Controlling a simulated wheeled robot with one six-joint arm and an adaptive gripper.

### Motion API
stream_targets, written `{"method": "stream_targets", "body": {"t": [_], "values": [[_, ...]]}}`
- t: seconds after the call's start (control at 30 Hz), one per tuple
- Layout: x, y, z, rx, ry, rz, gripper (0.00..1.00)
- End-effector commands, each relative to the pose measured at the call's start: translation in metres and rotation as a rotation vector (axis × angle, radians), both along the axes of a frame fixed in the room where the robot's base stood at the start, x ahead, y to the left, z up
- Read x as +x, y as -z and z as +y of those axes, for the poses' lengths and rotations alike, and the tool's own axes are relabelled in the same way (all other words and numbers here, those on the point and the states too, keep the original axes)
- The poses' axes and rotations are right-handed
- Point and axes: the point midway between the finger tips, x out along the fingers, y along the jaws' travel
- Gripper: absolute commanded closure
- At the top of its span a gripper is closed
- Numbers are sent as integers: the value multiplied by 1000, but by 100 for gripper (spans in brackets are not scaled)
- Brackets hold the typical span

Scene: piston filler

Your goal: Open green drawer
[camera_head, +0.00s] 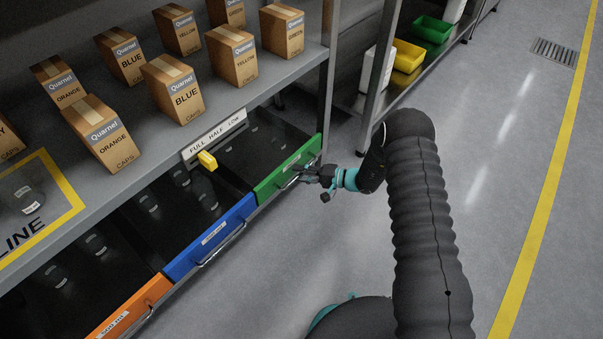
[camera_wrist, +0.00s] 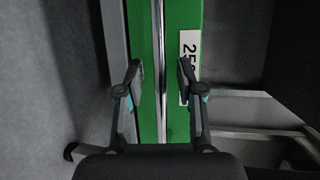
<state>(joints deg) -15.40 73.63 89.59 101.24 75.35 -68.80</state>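The green drawer (camera_head: 289,166) is at the right end of a row of drawers under the shelf. Its dark inside shows behind the green front; how far it stands out I cannot tell. In the wrist view the green front (camera_wrist: 148,30) runs top to bottom, with a metal bar handle (camera_wrist: 161,60) along it and a white label. My gripper (camera_head: 312,175) is at the green front in the head view. In the wrist view my gripper (camera_wrist: 160,78) is open, its fingers on either side of the handle with a gap to each. Contact with the front is not clear.
The blue drawer (camera_head: 211,236) and orange drawer (camera_head: 128,307) lie to the left, their insides also showing. A yellow slider (camera_head: 207,160) sits at a FULL HALF LOW scale. Cartons stand on the shelf above. A metal post (camera_head: 330,90) is beside the green drawer. The floor (camera_head: 490,190) at right is clear.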

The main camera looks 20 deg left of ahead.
Motion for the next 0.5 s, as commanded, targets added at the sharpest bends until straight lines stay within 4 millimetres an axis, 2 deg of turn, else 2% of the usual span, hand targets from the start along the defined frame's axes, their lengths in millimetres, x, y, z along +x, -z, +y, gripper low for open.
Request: {"method": "stream_targets", "body": {"t": [0.27, 0.4, 0.43, 0.5], "values": [[0, 0, 1, 0, 0, 0, 63], [0, 0, 1, 0, 0, 0, 95], [0, 0, 1, 0, 0, 0, 100], [0, 0, 1, 0, 0, 0, 100]]}}
